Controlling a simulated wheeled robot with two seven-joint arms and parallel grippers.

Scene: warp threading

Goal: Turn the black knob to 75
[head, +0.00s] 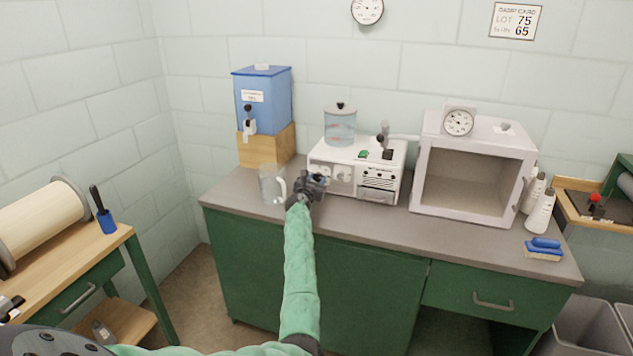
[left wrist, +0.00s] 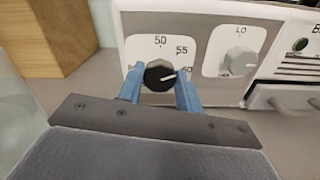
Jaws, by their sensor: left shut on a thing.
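The black knob (left wrist: 159,75) is on the front of the white machine (head: 345,155), on a white dial plate (left wrist: 143,47) with numbers around it. 50 is above the knob and 55 at its upper right; the numbers at its sides are partly covered. The knob's white pointer line points right and slightly up, below the 55. My left gripper (head: 317,182) is at the left part of the machine's front. Its blue fingers (left wrist: 160,84) are shut on the black knob, one on each side. In the head view my gripper hides the knob. My right gripper is not in view.
A grey-white second knob (left wrist: 240,61) is right of the black one. A clear jug (head: 270,185) stands close left of my gripper. A blue dispenser (head: 262,100) on a wooden block is behind it. A white oven-like box (head: 428,170) stands right. A wall card (head: 515,21) shows 75 and 65.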

